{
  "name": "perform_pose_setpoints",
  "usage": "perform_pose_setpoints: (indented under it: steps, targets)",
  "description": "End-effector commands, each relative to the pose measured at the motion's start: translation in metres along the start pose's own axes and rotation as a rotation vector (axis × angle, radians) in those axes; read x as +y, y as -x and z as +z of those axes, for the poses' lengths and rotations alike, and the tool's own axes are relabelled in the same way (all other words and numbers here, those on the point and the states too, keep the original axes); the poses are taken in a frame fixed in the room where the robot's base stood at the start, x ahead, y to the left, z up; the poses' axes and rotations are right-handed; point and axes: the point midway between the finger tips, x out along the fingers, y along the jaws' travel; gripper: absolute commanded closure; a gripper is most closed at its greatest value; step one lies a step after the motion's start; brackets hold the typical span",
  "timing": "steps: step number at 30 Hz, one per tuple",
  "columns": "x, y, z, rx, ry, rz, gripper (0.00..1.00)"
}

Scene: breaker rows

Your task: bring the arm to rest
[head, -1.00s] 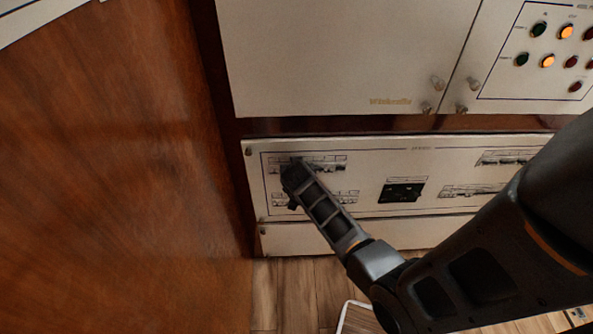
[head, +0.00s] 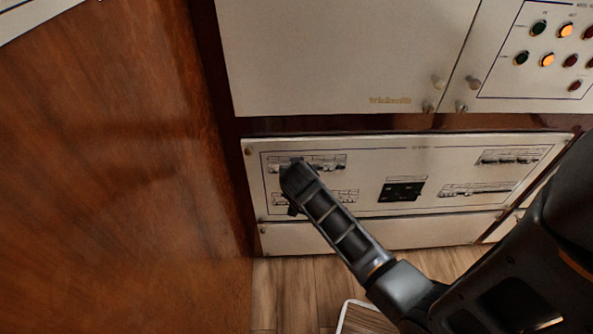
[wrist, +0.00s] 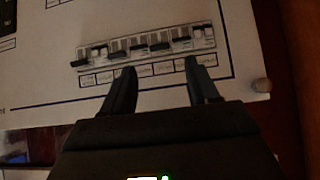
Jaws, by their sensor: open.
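My gripper (head: 293,178) is in front of the left part of the lower white breaker panel (head: 350,227) in the head view. My arm reaches to it from the lower right. In the wrist view my gripper (wrist: 160,82) is open, its two dark fingers apart with nothing between them. A row of breaker switches (wrist: 150,46) lies just beyond the fingertips, with a strip of labels below it. Whether the fingertips touch the panel, I cannot tell. In the head view the gripper partly hides the two left breaker rows, the upper row (head: 325,162) and the lower row (head: 340,197).
A black square module (head: 402,190) and two right-hand breaker rows (head: 510,157) share the panel. Above are white cabinet doors (head: 330,60) with knobs, and lit buttons (head: 566,31). A brown wooden wall (head: 100,170) stands close on the left. Wooden floor (head: 290,290) lies below.

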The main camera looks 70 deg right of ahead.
Motion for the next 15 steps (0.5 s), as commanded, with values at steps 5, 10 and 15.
perform_pose_setpoints:
  steps: [5,10,15]
  targets:
    - [-0.0003,0.0072,-0.0004,0.001,0.000,-0.001,0.40]
    - [-0.0002,0.0072,-0.0003,0.000,0.000,0.000,0.40]
    - [-0.0001,0.0070,-0.0003,0.000,0.000,0.000,0.40]
